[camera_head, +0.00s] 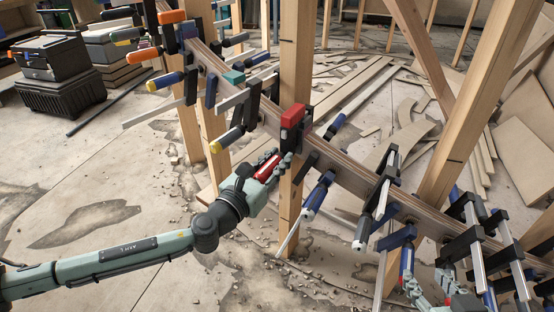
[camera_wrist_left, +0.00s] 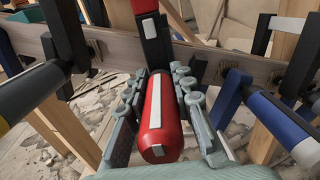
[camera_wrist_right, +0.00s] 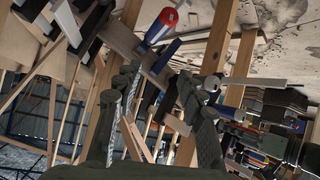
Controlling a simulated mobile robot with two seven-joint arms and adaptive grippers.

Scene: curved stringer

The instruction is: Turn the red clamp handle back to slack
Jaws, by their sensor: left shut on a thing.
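The red clamp handle (camera_head: 267,168) sits below the curved wooden stringer (camera_head: 345,178), under a clamp with a red upper block (camera_head: 293,115). In the left wrist view the red handle (camera_wrist_left: 160,118), with a white stripe, lies lengthwise between my left gripper's fingers. My left gripper (camera_head: 273,164) is shut on it, with a finger along each side. My right gripper (camera_head: 428,284) is at the lower right of the head view, partly cut off by the frame edge. In the right wrist view its fingers (camera_wrist_right: 152,90) stand apart with nothing held between them.
Several other clamps line the stringer, including a blue-handled one (camera_head: 319,194) right of my left gripper and a yellow-tipped one (camera_head: 227,139) to its left. A wooden post (camera_head: 290,215) stands close behind. A blue-and-red handle (camera_head: 406,261) is near my right gripper.

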